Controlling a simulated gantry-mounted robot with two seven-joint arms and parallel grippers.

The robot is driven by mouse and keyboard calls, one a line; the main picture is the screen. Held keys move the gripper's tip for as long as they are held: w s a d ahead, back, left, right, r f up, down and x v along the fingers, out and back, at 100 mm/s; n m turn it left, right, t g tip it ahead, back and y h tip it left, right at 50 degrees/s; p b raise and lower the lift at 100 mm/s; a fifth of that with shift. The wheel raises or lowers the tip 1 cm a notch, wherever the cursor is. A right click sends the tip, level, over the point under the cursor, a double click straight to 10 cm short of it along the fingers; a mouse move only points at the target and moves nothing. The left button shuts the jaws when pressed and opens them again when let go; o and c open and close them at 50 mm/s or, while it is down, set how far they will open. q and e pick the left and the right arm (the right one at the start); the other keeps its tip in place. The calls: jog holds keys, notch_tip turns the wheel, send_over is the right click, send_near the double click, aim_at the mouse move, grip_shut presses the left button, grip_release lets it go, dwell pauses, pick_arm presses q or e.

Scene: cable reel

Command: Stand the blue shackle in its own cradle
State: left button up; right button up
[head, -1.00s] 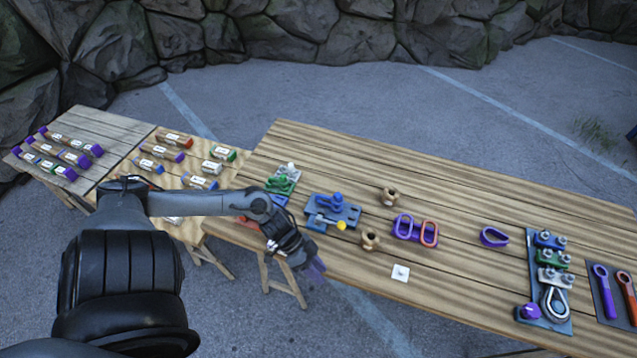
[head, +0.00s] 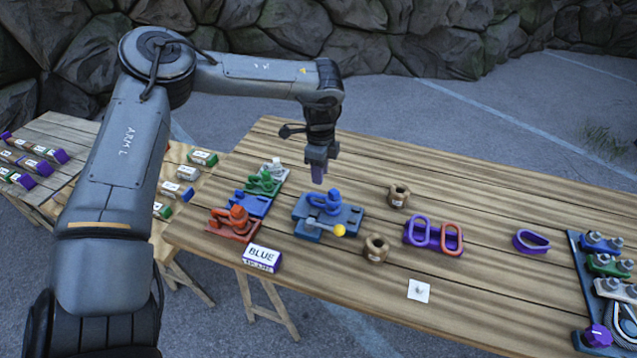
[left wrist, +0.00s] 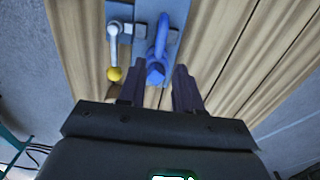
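The blue shackle (head: 333,201) sits on a blue-grey clamp fixture (head: 350,217), whose lever ends in a yellow knob (head: 339,230). The blue cradle (head: 250,204) lies to its left, between the red and green cradles, and looks empty. My left gripper (head: 317,177) points down just above and behind the shackle, apart from it in the head view. In the left wrist view its fingers (left wrist: 158,88) are spread with nothing between them, and the shackle (left wrist: 157,60) shows just beyond the fingertips. My right gripper is out of view.
Red (head: 237,217) and green (head: 264,182) shackles stand in the neighbouring cradles. Two brown rings (head: 376,247), purple and orange links (head: 452,238) and a white card (head: 418,290) lie to the right.

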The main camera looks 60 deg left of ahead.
aim_at(319, 194)
pick_arm(q)
jog(key=shift+a+f, duration=0.15)
jog(key=shift+f, duration=0.5)
notch_tip(319, 194, down, 6)
jog(key=b, duration=0.4)
jog(key=shift+r, duration=0.25)
jog(key=shift+f+b, duration=0.9)
jog(key=shift+b, duration=0.1)
jog(key=shift+c, duration=0.3)
grip_shut()
jog(key=shift+r, duration=0.2)
jog(key=shift+r+p, duration=1.2)
jog(key=shift+r, duration=0.5)
jog(key=shift+r+p, duration=0.35)
jog(key=shift+r, duration=0.35)
